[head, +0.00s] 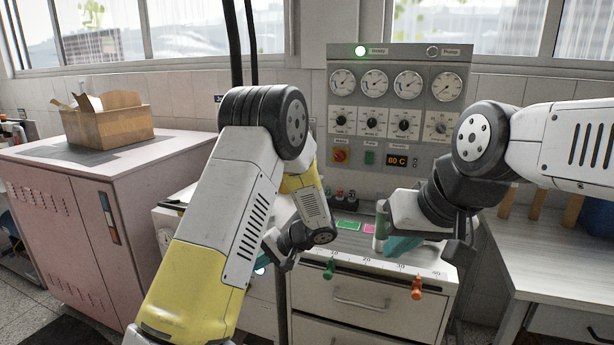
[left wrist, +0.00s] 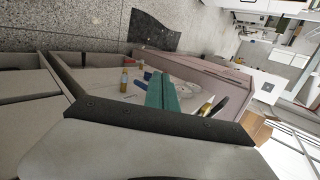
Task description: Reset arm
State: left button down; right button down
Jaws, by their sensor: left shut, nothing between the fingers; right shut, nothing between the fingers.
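My right gripper (head: 403,246) has teal fingers and is low over the right part of the white cabinet top (head: 420,268). Its fingers are shut and empty. A pale green and white upright object (head: 381,225) stands close to it on the left. My left arm folds across the middle of the head view, and its gripper (head: 262,268) is mostly hidden behind the arm and wrist. In the left wrist view, the left gripper's teal fingers (left wrist: 165,94) are pressed together with nothing between them. No paper can be made out.
A gauge panel (head: 395,105) stands behind the cabinet. Green (head: 329,268) and orange (head: 416,287) knobs stick out at its front edge. A pink cabinet (head: 130,190) with a cardboard box (head: 107,118) is at left. A bench (head: 560,260) is at right. Small yellow bottles (left wrist: 124,80) show near the left fingers.

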pick_arm(q)
jog(key=s+d+r+n+t+h, duration=0.1)
jog(key=s+r+t+h, duration=0.3)
jog(key=s+r+h, duration=0.7)
jog(key=s+r+n, duration=0.1)
jog(key=s+r, duration=1.2)
jog(key=s, duration=0.1)
jog(key=shift+r+n+h, duration=0.3)
jog(key=shift+n+h, duration=0.1)
